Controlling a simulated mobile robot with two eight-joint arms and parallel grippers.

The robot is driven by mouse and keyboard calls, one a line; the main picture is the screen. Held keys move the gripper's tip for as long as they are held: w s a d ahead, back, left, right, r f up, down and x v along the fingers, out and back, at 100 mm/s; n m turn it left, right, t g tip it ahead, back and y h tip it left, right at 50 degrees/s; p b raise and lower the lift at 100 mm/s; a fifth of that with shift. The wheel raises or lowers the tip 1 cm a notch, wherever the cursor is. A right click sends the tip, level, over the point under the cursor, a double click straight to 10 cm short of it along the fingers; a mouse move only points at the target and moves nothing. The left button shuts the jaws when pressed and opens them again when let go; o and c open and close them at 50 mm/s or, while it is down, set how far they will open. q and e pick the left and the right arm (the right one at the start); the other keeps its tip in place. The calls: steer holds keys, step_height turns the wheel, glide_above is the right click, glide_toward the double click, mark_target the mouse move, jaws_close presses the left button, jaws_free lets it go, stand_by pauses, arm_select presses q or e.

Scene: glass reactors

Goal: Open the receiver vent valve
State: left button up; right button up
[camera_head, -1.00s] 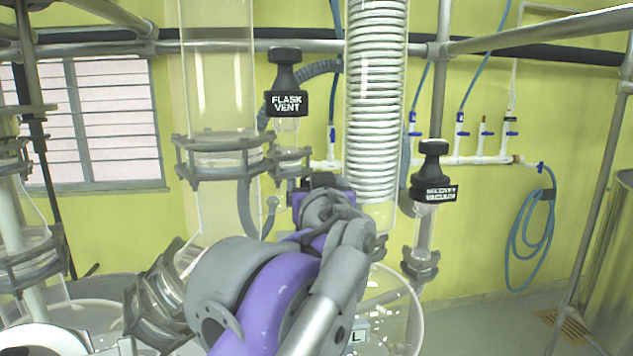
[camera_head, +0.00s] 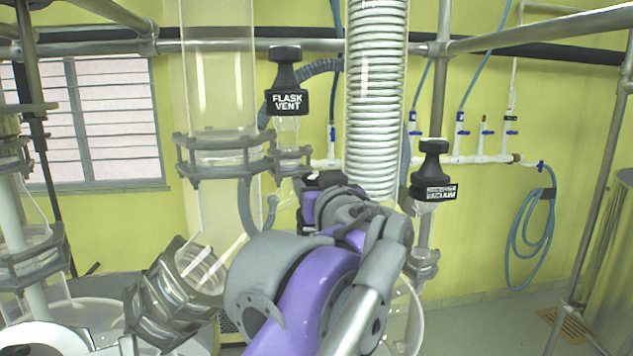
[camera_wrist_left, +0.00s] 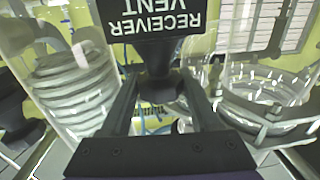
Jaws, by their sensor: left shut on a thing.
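The receiver vent valve (camera_wrist_left: 158,24) shows in the left wrist view as a black knob with white lettering, upside down in the picture, above a narrower black neck. My left gripper (camera_wrist_left: 161,88) is shut on it, with one dark finger on each side of the neck. In the head view the left gripper (camera_head: 323,181) is mostly hidden behind my own wrist, in front of the glass column. The receiver vent valve is hidden there too. My right gripper is in neither view.
The flask vent valve (camera_head: 287,88) stands left of the gripper and the receiver vacuum valve (camera_head: 433,178) to its right. A glass coil condenser (camera_head: 375,95) rises behind my arm. Clamped glass flanges (camera_head: 225,155) and metal frame bars (camera_head: 540,35) surround the area.

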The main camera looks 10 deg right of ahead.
arm_select(q)
steer(key=n+g+y, duration=0.1)
steer(key=n+y, duration=0.1)
steer(key=y, duration=0.1)
steer(key=n+g+y, duration=0.1)
steer(key=n+y, duration=0.1)
steer(key=y, duration=0.1)
steer(key=shift+d+y, duration=0.15)
steer(key=shift+y, duration=0.15)
steer(key=shift+n+g+y, duration=1)
steer(key=shift+n+y, duration=0.2)
steer(key=shift+y, duration=0.3)
steer(key=o, duration=1.1)
steer(key=shift+a, duration=0.2)
